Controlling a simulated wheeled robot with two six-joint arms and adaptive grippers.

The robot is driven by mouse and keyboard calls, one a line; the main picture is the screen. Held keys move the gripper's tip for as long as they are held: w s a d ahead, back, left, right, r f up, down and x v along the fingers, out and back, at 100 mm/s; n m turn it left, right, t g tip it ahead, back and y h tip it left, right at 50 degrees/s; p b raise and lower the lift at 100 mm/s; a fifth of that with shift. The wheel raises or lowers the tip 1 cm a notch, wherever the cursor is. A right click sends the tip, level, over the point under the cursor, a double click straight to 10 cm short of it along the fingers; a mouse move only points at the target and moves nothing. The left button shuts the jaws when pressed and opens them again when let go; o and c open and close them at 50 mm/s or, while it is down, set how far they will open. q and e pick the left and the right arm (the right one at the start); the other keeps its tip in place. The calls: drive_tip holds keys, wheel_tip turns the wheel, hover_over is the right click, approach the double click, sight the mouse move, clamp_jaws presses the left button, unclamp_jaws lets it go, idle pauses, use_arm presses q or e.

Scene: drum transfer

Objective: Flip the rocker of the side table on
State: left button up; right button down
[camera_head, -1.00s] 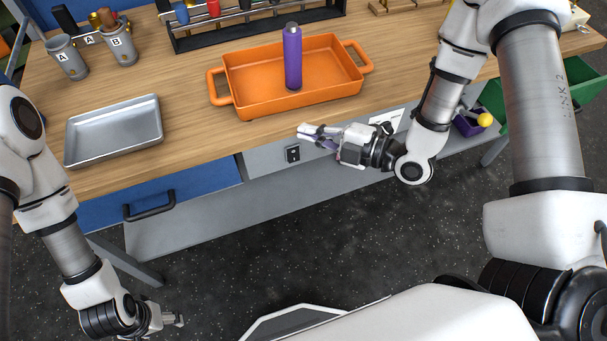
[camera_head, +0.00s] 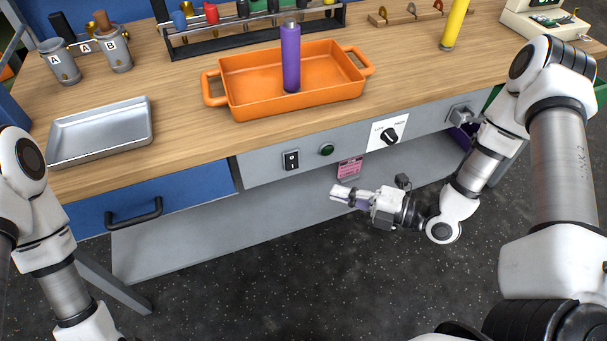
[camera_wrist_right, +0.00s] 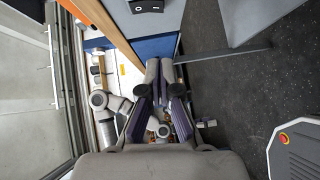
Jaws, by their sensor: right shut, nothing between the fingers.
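The rocker (camera_head: 291,160) is a small black switch with white marks on the grey front panel of the side table (camera_head: 262,168), right of the blue drawer. Which end is pressed in is too small to tell. A black switch (camera_wrist_right: 146,6) also shows at the top edge of the right wrist view. My right gripper (camera_head: 338,192) is below and right of the rocker, apart from it, fingers pointing left. Its fingers are shut and empty, and they also show in the right wrist view (camera_wrist_right: 159,68). My left gripper is out of the head view, below its bottom edge.
A green button (camera_head: 327,149) and a black dial (camera_head: 389,135) are right of the rocker. A pink tag (camera_head: 350,168) hangs below them. The blue drawer's handle (camera_head: 133,213) juts out at left. An orange tray (camera_head: 240,101) with a purple cylinder (camera_head: 291,60) stands on top.

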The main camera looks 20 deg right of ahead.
sight(290, 169)
drive_tip(key=w+a, duration=0.2)
drive_tip(key=w, duration=0.1)
drive_tip(key=w+a+f+b, duration=0.1)
drive_tip(key=w, duration=0.2)
drive_tip(key=w+a, duration=0.2)
drive_tip(key=w, duration=0.1)
drive_tip(key=shift+a+f, duration=0.15)
drive_tip(key=shift+a, duration=0.2)
drive_tip(key=shift+f+b, duration=0.1)
drive_tip(key=shift+b, duration=0.25)
drive_tip(key=shift+w+f+b, duration=0.2)
drive_tip(key=shift+f+b, duration=0.05)
drive_tip(key=shift+b, duration=0.25)
drive_tip(key=shift+r, duration=0.25)
